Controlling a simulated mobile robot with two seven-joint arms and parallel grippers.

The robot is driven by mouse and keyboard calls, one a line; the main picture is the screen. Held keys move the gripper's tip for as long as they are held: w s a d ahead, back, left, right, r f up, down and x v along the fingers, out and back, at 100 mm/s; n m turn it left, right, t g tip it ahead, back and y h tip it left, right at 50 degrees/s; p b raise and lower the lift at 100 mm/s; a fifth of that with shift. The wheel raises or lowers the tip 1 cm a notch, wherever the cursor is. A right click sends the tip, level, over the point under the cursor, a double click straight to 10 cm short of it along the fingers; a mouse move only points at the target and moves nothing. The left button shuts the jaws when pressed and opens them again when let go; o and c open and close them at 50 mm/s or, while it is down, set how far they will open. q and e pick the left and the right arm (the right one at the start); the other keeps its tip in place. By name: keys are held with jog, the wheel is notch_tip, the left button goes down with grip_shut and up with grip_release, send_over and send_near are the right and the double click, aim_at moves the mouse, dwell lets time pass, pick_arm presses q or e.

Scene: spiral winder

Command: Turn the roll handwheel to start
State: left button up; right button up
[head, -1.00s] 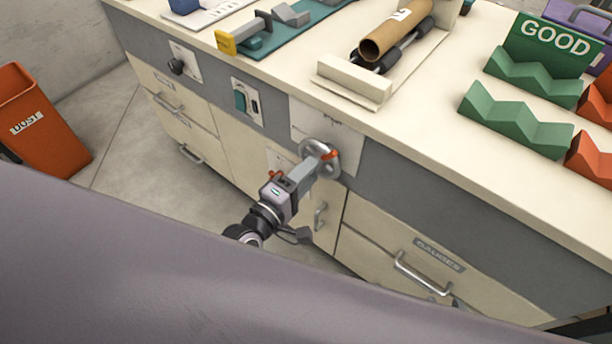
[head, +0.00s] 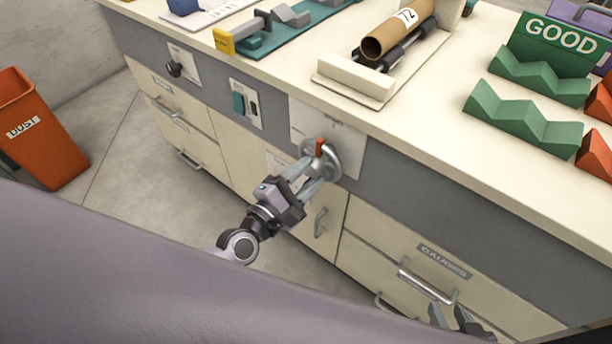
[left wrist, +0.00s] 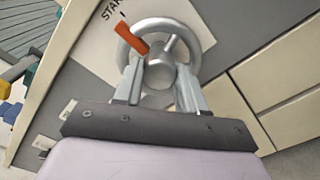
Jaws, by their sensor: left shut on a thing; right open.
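The roll handwheel (head: 333,170) is a silver ring with an orange marker on the cabinet's grey front panel, over a white START plate (head: 347,139). My left gripper (head: 312,172) is at the wheel and shut on it. In the left wrist view the two fingers (left wrist: 160,82) stand on either side of the round hub (left wrist: 160,72), inside the rim. There the orange marker (left wrist: 131,44) points toward the START lettering. My right gripper (head: 450,318) is open and empty at the lower right, in front of the gauges drawer, partly cut off by my body.
A cardboard roll (head: 398,32) labelled 72 lies on rollers on the worktop. A black knob (head: 175,69) and a green switch (head: 239,103) are on the panel to the left. Drawer handles (head: 425,285) stick out below. An orange dust bin (head: 40,140) stands at left.

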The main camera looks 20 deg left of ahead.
dwell(0.4)
pick_arm(q)
jog(key=o, duration=1.1)
jog(key=shift+c, duration=0.2)
jog(key=v, duration=0.7)
jog(key=shift+s+r, duration=0.1)
